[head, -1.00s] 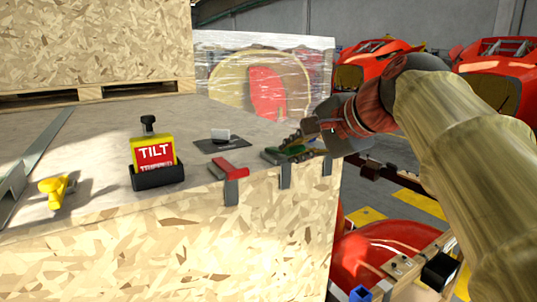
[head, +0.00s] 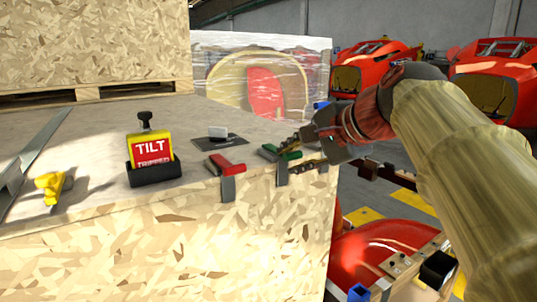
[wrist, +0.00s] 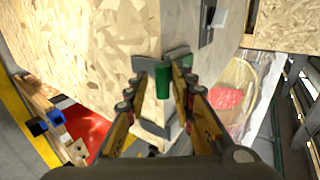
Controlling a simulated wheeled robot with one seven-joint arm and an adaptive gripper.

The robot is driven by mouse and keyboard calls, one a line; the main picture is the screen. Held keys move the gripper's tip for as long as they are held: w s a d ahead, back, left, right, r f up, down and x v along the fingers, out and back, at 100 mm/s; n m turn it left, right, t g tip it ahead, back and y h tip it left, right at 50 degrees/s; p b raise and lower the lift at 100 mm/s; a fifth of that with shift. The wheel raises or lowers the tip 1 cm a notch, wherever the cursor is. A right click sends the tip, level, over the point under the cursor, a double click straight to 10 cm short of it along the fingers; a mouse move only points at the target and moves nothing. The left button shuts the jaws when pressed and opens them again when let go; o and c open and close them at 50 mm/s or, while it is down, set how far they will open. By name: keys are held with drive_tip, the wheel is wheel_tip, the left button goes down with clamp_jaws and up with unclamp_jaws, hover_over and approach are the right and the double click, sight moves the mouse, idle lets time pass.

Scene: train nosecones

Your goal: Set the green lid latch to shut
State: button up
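The green lid latch (head: 288,156) is at the top front edge of the wooden crate, near its right corner. It also shows in the wrist view, where its green handle (wrist: 163,80) lies between my fingertips, with a grey bracket behind it. My gripper (head: 298,150) is open, with one finger above the latch and one below it in the head view. In the wrist view my gripper (wrist: 157,82) has its fingers on both sides of the green handle. I cannot tell whether either finger touches it.
A red latch (head: 227,167) sits to the left on the same edge. A black and yellow TILT indicator (head: 152,160), a small dark plate with a white block (head: 217,138) and a yellow fitting (head: 53,187) are on the crate top. A red nosecone (head: 385,245) is below right.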

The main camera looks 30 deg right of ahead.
drive_tip(key=shift+o, duration=1.2)
drive_tip(key=shift+w+f, duration=0.15)
drive_tip(key=shift+f, duration=0.25)
drive_tip(key=shift+r, duration=0.1)
drive_tip(key=shift+w+r, duration=0.1)
drive_tip(key=shift+r, duration=0.1)
wheel_tip(320, 180, up, 10)
drive_tip(key=shift+f, duration=0.1)
drive_tip(key=shift+c, duration=0.3)
